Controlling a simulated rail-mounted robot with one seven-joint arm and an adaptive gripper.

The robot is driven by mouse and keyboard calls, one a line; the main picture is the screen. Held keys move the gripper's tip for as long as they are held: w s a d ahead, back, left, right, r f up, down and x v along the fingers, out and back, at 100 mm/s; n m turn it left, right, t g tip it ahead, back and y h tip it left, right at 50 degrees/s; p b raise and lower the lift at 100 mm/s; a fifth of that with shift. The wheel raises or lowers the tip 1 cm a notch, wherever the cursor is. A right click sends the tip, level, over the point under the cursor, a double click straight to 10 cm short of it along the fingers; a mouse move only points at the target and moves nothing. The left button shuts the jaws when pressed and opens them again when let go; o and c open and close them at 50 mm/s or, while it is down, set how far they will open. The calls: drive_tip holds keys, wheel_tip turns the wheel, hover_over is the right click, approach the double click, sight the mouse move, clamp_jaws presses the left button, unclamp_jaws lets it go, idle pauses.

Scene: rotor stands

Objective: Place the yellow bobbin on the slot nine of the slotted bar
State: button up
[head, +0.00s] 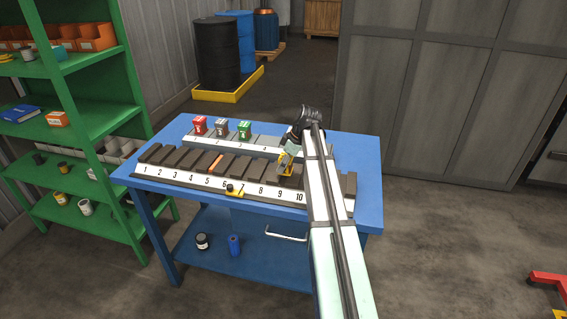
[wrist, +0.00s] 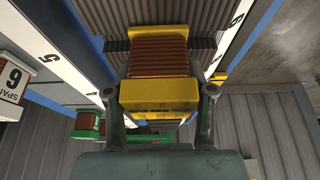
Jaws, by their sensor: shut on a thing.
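The yellow bobbin (wrist: 160,98), with a copper-brown winding, is between the fingers of my gripper (wrist: 158,92) in the wrist view. My gripper is shut on it. In the head view the yellow bobbin (head: 284,166) shows below my gripper (head: 289,152), over the right half of the slotted bar, around the eight and nine slots. The slotted bar (head: 190,177) has dark ribbed pads and a white front strip with numbers. I cannot tell whether the bobbin touches the bar, and my arm hides the bar's right part.
Red (head: 199,125), grey (head: 222,128) and green (head: 244,129) bobbins stand on a rear rack (head: 262,151). A yellow piece with a black knob (head: 234,190) sits at the bar's front near seven. An orange strip (head: 219,165) lies among the pads. The blue table (head: 350,150) is clear at right.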

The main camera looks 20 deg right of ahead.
drive_tip(key=shift+f, duration=0.2)
drive_tip(key=o, duration=1.4)
drive_tip(key=shift+r, duration=0.1)
drive_tip(key=shift+r, duration=0.2)
drive_tip(key=b+v, duration=0.2)
drive_tip(key=v, duration=0.9)
drive_tip(key=shift+d+r+b, duration=0.15)
drive_tip(key=shift+r+b, duration=0.2)
drive_tip(key=shift+b, duration=0.05)
drive_tip(key=shift+s, duration=0.15)
